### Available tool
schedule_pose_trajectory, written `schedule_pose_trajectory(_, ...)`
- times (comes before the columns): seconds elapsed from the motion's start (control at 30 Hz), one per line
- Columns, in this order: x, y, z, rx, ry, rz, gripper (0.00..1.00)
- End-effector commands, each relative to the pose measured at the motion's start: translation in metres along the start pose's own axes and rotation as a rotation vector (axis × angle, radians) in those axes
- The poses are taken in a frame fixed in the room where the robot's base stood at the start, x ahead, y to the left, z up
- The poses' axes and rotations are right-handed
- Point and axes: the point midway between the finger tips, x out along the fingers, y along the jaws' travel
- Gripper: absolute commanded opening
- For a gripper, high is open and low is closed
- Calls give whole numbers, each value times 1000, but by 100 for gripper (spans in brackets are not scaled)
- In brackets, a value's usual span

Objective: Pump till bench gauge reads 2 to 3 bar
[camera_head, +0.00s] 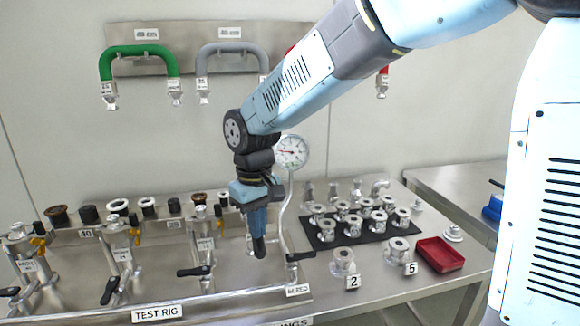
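The bench gauge (292,151) is a round white dial on a thin metal stem behind the test rig (228,297). Its needle seems to point left, but the scale is too small to read. My gripper (259,250) points down over the rig, in front of and left of the gauge stem. Its fingers show as one narrow dark shape, so I cannot tell whether they are open or shut, or touching anything. A black lever (300,256) is just right of the fingertips, above the BLEED label (298,290). I cannot make out a pump handle.
Green (138,50) and grey (232,49) hoses hang on the wall behind my arm.

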Motion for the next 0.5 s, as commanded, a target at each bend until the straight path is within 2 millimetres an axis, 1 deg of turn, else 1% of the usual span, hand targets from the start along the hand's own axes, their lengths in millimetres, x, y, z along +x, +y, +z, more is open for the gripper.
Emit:
schedule_pose_trajectory(0.17, -11, 0, 0, 0, 2, 0, 0)
schedule_pose_trajectory(0.5, -45, 0, -1, 0, 4, 0, 0)
